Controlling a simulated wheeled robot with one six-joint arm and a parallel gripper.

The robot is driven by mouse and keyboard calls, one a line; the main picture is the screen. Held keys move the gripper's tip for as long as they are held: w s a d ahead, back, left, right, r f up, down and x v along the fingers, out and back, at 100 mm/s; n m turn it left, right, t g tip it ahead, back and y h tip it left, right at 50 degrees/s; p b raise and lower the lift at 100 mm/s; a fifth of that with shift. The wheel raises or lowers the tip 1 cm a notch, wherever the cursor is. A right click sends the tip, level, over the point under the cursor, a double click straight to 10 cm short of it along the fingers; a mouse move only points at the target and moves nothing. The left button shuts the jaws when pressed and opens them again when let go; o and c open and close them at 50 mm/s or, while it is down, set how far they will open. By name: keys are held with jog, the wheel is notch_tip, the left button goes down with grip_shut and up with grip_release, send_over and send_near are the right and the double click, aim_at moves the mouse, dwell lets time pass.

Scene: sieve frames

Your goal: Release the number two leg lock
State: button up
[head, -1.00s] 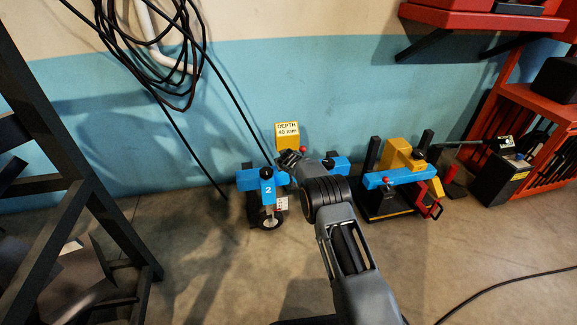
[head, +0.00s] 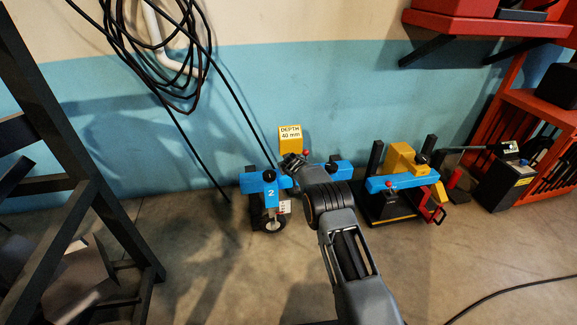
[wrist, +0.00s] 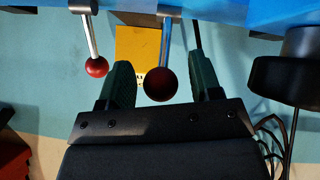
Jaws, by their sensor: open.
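A blue fixture with a white "2" (head: 271,193) stands low by the wall in the head view, with a black knob (head: 269,176) on top. My gripper's jaws are hidden behind my own arm there. In the wrist view my gripper (wrist: 163,75) is open, its two green fingers on either side of a dark red ball (wrist: 161,86) on a metal lever. Contact cannot be told. A second lever with a brighter red ball (wrist: 96,67) hangs outside the left finger. Both levers come from the blue beam (wrist: 225,12). Neither lever shows a number.
A black knob (wrist: 288,78) is right of my fingers in the wrist view. A yellow block marked "DEPTH 40 mm" (head: 290,139) stands behind the fixture. A blue and yellow machine (head: 400,183) stands to the right, and a dark frame (head: 85,150) to the left. Cables hang nearby.

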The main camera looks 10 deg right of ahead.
jog(key=v, duration=1.3)
jog(key=shift+s+r, duration=0.2)
jog(key=shift+s, duration=0.2)
jog(key=s+d+r+m+g+h+p, duration=0.1)
jog(key=s+d+r+p, duration=0.2)
jog(key=s+r+p, duration=0.55)
jog(key=s+d+r+m+h+p, duration=0.15)
jog(key=d+r+p, duration=0.35)
jog(key=r, duration=0.9)
jog(key=s+d+r+m+g+h+p, duration=0.15)
jog(key=s+r+p, duration=0.35)
jog(key=r+p, duration=0.5)
jog(key=s+a+r+g+y+p, duration=0.2)
jog(key=s+r+g+y+p, duration=0.2)
jog(key=s+r+p, duration=1.4)
jog(key=s+r, duration=0.2)
jog(key=s, duration=0.4)
jog(key=shift+s+r+n+p, duration=0.2)
jog(key=shift+s+n+p, duration=0.1)
jog(key=shift+s, duration=0.05)
